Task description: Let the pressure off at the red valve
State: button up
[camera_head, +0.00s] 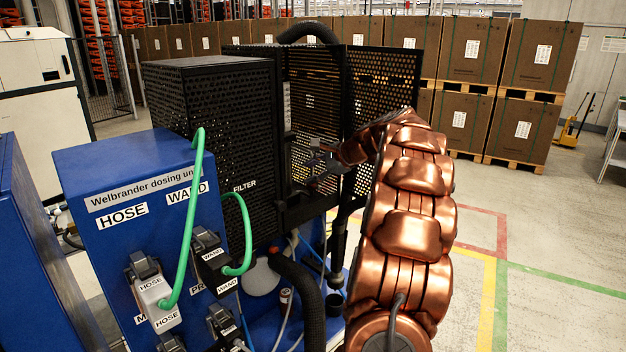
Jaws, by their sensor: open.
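My copper arm reaches up from the lower right and bends left, with my gripper (322,165) at its end in front of the black perforated cage (300,95). The gripper is small and dark against the mesh; its jaws are open. I cannot tell whether it touches the cage. I cannot make out a red valve in this view; the cage and my arm hide part of the unit.
A blue dosing unit (130,215) with green hoses (192,220) stands at the left, beside a black filter housing (215,140). A black corrugated hose (305,300) runs below. Stacked brown cartons (540,55) stand behind. Floor at the right is clear.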

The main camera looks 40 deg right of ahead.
notch_tip(320, 180, up, 7)
jog(key=shift+r, duration=0.2)
dwell(0.5)
